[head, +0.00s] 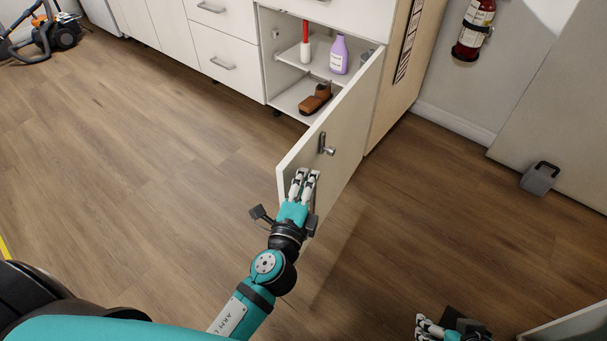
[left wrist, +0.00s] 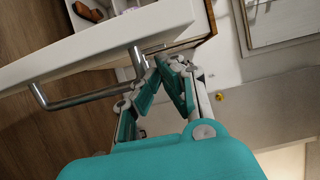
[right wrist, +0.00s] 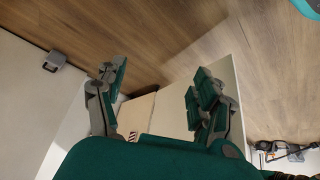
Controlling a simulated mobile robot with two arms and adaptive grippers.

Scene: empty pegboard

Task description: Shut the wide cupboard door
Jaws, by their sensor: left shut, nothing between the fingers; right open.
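The wide cupboard door (head: 345,122) is white and stands open, swung out from the cupboard under the counter. Its metal bar handle (head: 326,146) is on the face turned to the right, near the free edge. My left gripper (head: 304,176) is at the free edge, just below the handle in the head view. In the left wrist view the closed, empty fingers (left wrist: 170,66) are beside the handle (left wrist: 88,98) and the door (left wrist: 100,48); contact is unclear. My right gripper (head: 428,322) is low at the right; its fingers (right wrist: 160,78) are apart in the right wrist view.
White drawers (head: 225,62) adjoin at left. A grey box-like object (head: 540,178) and an extinguisher (head: 475,28) are at right.

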